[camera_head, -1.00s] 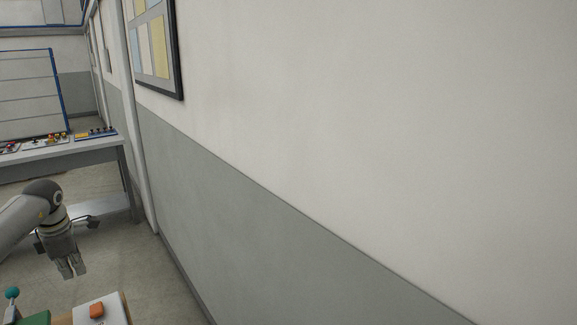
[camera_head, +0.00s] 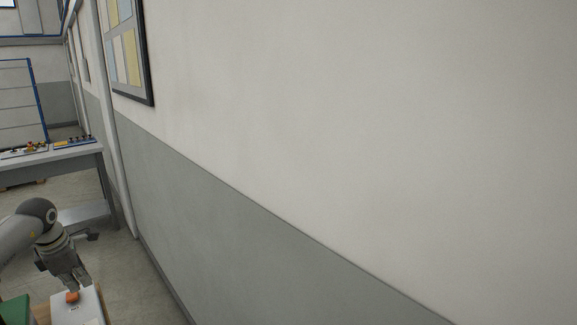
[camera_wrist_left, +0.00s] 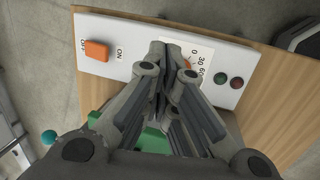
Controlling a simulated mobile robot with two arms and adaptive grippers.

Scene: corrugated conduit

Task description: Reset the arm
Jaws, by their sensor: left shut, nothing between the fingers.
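My left gripper (camera_head: 82,284) hangs over the white control panel (camera_head: 64,311) at the bottom left of the head view, its fingers shut and empty. In the left wrist view its closed fingers (camera_wrist_left: 170,52) reach over the white panel (camera_wrist_left: 118,37), close to a dial marked 0, 30, 60 (camera_wrist_left: 197,48) and partly covering it. I cannot tell whether they touch it. My right gripper is not in view.
The panel sits on a wooden board (camera_wrist_left: 262,100), with red and green round lamps or buttons (camera_wrist_left: 229,80). A green part (camera_head: 15,310) and a teal ball (camera_wrist_left: 49,137) are nearby. A long wall (camera_head: 230,240) runs along the right. A workbench (camera_head: 60,160) stands behind.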

